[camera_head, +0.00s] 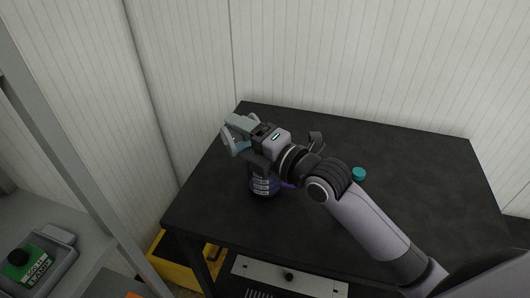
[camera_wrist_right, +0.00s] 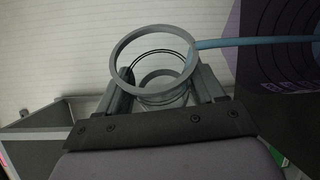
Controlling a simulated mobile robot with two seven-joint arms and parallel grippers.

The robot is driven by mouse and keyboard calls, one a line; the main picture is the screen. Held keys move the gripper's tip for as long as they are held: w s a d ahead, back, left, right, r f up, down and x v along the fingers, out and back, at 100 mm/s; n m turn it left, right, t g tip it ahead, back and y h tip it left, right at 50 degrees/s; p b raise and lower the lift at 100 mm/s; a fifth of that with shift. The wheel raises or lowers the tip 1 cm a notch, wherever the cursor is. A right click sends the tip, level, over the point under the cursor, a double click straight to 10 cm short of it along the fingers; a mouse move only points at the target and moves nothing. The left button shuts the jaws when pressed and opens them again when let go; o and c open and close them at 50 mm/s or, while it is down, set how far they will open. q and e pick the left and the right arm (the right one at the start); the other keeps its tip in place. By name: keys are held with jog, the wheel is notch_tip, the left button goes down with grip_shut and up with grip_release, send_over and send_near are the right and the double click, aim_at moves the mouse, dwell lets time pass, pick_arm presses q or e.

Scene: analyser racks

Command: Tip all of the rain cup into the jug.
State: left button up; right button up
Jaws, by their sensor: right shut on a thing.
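My right gripper (camera_head: 238,134) is shut on the rain cup, above the left part of the table. In the right wrist view the cup (camera_wrist_right: 160,97) is clear-looking with a thick grey rim, held between the two fingers (camera_wrist_right: 164,88). The cup is tipped well over on its side. A blue stream (camera_wrist_right: 250,41) runs from its rim toward the jug. How much the cup holds cannot be told. My left gripper is out of view.
The black table (camera_head: 420,185) is mostly clear to the right. A teal cap (camera_head: 358,174) lies on it beside my forearm. Pale walls stand behind. A grey shelf with a green-labelled item (camera_head: 27,265) is at lower left; a yellow bin (camera_head: 165,250) is below the table.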

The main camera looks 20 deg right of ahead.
jog(key=shift+d+f+m, duration=0.15)
jog(key=shift+f+m, duration=0.15)
jog(key=shift+m, duration=0.1)
dwell(0.3)
